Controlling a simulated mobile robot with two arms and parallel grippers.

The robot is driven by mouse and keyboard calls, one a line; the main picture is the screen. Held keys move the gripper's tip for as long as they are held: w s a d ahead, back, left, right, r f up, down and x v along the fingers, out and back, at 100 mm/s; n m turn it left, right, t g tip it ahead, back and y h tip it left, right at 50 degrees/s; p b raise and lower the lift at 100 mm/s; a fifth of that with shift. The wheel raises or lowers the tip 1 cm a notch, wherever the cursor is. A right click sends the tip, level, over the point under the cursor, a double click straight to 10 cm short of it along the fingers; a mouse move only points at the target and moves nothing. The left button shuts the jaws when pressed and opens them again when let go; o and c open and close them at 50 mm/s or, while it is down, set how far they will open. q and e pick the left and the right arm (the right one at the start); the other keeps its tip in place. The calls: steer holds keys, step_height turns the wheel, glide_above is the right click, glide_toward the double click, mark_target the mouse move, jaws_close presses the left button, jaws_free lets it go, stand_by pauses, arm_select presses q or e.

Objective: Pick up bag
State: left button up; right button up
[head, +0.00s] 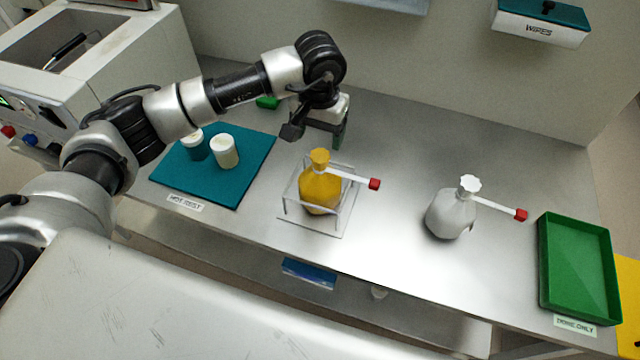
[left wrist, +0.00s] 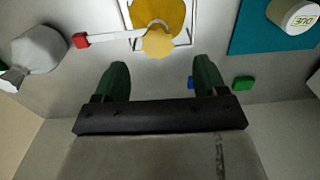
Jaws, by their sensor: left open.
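A yellow bag (head: 321,190) with a yellow knobbed cap and a white side tube ending in a red tip stands in a clear holder (head: 346,221). A similar pale grey bag (head: 450,215) with a white cap stands on the bench to its right. My left gripper (head: 316,134) is above the bench, just behind the yellow bag, and apart from it. In the left wrist view its green fingers (left wrist: 160,72) are spread and empty, with the yellow bag (left wrist: 158,14) beyond them and the grey bag (left wrist: 38,52) at the left. My right gripper is not in view.
A teal mat (head: 245,185) with two white-lidded jars stands at the left. A green tray (head: 545,270) is at the right end of the steel bench. A wipes box (head: 540,30) is on the back wall. Small green and blue pieces lie near the mat.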

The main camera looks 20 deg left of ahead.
mark_target(320, 155)
arm_select(q)
step_height(320, 155, down, 4)
steer(key=shift+f+p, duration=0.15)
steer(key=shift+p, duration=0.3)
steer(key=shift+d+f, duration=0.1)
steer(key=shift+f, duration=0.2)
step_height(320, 155, down, 4)
steer(key=shift+s+r+p, duration=0.1)
steer(key=shift+r+p, duration=0.05)
steer(key=shift+p, duration=1)
steer(key=shift+f, duration=0.5)
steer(key=shift+r, duration=0.1)
jaws_close()
